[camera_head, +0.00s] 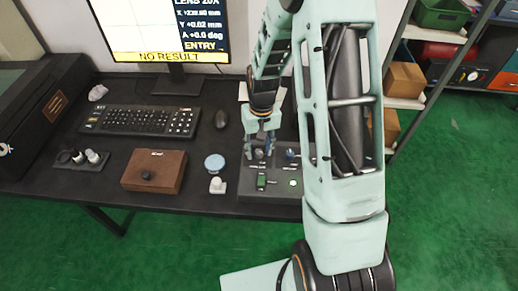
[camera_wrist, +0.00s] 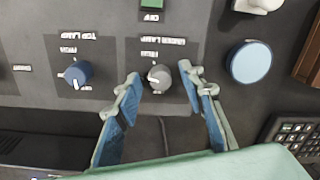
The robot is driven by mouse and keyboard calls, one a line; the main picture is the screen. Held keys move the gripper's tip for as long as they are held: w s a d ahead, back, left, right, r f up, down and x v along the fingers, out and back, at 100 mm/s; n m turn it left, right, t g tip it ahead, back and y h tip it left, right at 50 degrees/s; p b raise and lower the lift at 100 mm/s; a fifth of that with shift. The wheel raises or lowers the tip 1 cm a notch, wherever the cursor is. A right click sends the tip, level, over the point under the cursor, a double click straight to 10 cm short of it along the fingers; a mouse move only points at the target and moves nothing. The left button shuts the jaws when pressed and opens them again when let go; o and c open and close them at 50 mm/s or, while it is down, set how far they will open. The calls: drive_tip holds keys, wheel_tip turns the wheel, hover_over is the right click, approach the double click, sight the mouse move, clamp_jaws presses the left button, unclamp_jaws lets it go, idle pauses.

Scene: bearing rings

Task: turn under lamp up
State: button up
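The under lamp knob (camera_wrist: 159,80) is a small grey dial with a pale pointer mark, on the dark control panel (camera_head: 245,190). Its label is upside down in the wrist view. My gripper (camera_wrist: 160,80) is open, with one blue-padded fingertip on each side of this knob. Gaps show between the pads and the knob, though depth is hard to judge. In the head view my gripper (camera_head: 259,154) is low over the panel's upper left and partly hides the knob. The blue top lamp knob (camera_wrist: 78,73) sits beside it, outside the fingers, and also shows in the head view (camera_head: 291,154).
A green switch (camera_head: 262,181) is on the panel. Left of the panel are a blue disc (camera_head: 215,163), a white piece (camera_head: 217,186) and a brown box (camera_head: 154,170). Behind are a keyboard (camera_head: 142,121), a mouse (camera_head: 221,119) and a monitor (camera_head: 165,30) reading "NO RESULT".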

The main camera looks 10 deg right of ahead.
sight(260, 151)
wheel_tip(260, 151, up, 12)
drive_tip(key=shift+d, duration=0.25)
idle(0.5)
